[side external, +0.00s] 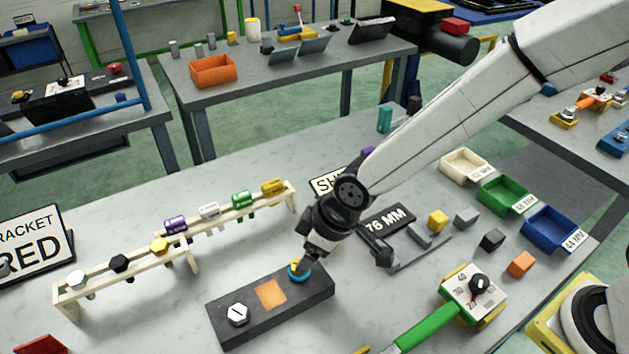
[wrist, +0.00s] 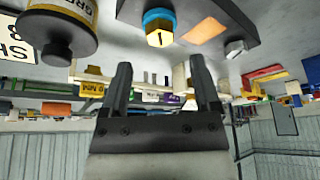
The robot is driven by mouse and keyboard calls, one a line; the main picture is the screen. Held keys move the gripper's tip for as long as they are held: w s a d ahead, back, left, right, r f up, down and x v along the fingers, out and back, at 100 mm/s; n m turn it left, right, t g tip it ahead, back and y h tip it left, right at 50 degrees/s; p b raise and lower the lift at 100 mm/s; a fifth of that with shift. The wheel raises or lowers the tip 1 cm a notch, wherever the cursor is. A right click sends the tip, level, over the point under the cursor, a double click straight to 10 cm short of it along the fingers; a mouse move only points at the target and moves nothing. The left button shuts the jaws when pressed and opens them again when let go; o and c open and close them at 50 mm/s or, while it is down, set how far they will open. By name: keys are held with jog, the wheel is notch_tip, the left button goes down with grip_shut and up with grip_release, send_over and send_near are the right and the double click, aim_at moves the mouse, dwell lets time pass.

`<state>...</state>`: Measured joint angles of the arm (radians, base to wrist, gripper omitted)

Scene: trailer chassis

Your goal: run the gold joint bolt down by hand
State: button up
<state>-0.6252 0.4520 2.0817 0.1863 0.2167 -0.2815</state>
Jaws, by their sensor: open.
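In the side view, the blue collar (side external: 294,275) shows and my gripper partly hides the gold head. My gripper (wrist: 160,62) is open and empty, its two black fingers spread wide. The bolt appears beyond the fingertips in the wrist view; I cannot tell whether a finger touches it.
A wooden rack (side external: 183,255) with coloured bolts and tagged sleeves stands to the left. A gauge with a green handle (side external: 425,329) lies at the front right. White, green and blue bins (side external: 550,231) and small coloured blocks are at the right.

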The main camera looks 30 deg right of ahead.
jog(key=shift+v, duration=1.75)
jog(key=n, duration=0.2)
jog(key=w+a+n+g, duration=0.1)
jog(key=n, duration=0.1)
jog(key=n+h, duration=0.1)
jog(key=n, duration=0.1)
jog(key=shift+w+a+f+g, duration=0.15)
jog(key=shift+w+a+g, duration=0.1)
jog(key=shift+a+g, duration=0.15)
jog(key=n, duration=0.1)
jog(key=n+h, duration=0.1)
jog(key=n, duration=0.1)
jog(key=shift+w+a+g, duration=0.2)
jog(key=shift+w+g, duration=0.1)
jog(key=shift+g, duration=0.1)
jog(key=n, duration=0.1)
jog(key=n+h, duration=0.1)
jog(key=n, duration=0.1)
jog(key=shift+w+a+g, duration=0.1)
jog(key=shift+w+g, duration=0.15)
jog(key=shift+g, duration=0.15)
jog(key=shift+f, duration=3.75)
jog(key=shift+c, duration=0.2)
